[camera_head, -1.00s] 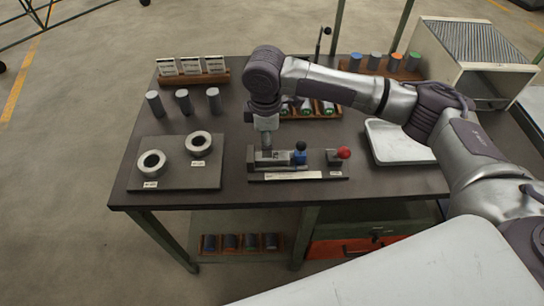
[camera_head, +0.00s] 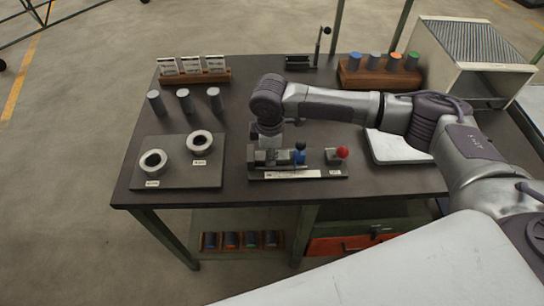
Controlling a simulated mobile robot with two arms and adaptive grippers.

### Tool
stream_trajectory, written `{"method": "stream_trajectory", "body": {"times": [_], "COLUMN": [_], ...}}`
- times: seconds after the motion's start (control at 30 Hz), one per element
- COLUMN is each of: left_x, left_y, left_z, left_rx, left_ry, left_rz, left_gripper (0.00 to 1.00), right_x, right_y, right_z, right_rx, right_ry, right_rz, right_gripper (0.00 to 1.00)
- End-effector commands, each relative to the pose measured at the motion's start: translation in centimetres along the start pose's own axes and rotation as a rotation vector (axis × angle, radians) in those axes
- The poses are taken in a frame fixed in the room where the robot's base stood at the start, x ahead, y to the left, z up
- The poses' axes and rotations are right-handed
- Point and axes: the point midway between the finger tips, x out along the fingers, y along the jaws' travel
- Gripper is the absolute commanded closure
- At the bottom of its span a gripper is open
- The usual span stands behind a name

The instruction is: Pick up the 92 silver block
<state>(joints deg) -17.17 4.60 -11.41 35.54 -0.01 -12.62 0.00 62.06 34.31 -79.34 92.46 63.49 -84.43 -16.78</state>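My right gripper (camera_head: 270,141) points down over the left part of a small clamp-like fixture (camera_head: 256,158) at the front of the workbench. Its fingertips are small and partly hidden, so I cannot tell whether it is open or holds something. Three plain grey cylinders (camera_head: 184,101) stand at the left of the bench. Several cylinders with coloured tops (camera_head: 375,60) stand in a wooden rack (camera_head: 350,79) at the back right; one top is grey. No marking on any block is readable, so I cannot tell which is the 92 silver block. My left gripper is not in view.
A plate (camera_head: 215,179) with two ring-shaped holders (camera_head: 200,142) lies front left. Label cards (camera_head: 191,64) stand behind. The fixture carries a blue part (camera_head: 299,156) and red knob (camera_head: 342,152). A pale tray (camera_head: 384,145) and roller-topped box (camera_head: 470,42) are right.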

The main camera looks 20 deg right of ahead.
Motion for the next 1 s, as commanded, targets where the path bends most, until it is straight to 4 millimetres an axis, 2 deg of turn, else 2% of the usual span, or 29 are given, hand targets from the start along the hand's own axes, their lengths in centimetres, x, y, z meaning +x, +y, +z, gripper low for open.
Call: {"method": "stream_trajectory", "body": {"times": [0.03,0.13,0.7,0.87,1.0], "left_x": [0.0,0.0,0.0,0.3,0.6], "left_y": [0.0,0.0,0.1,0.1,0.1], "left_z": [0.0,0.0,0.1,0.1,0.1], "left_rx": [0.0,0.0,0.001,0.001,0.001], "left_ry": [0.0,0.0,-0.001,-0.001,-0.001], "left_rz": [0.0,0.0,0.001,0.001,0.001], "left_gripper": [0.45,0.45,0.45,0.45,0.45], "right_x": [0.0,0.0,-0.5,-1.6,-3.5], "right_y": [0.0,0.0,0.1,0.2,0.3], "right_z": [0.0,0.0,-0.1,-0.1,-0.2], "right_rx": [0.0,0.0,0.0,0.0,0.0], "right_ry": [0.0,0.0,0.003,0.005,0.006], "right_rz": [-0.001,-0.001,0.001,0.003,0.004], "right_gripper": [0.83,1.0,1.0,1.0,1.0]}}
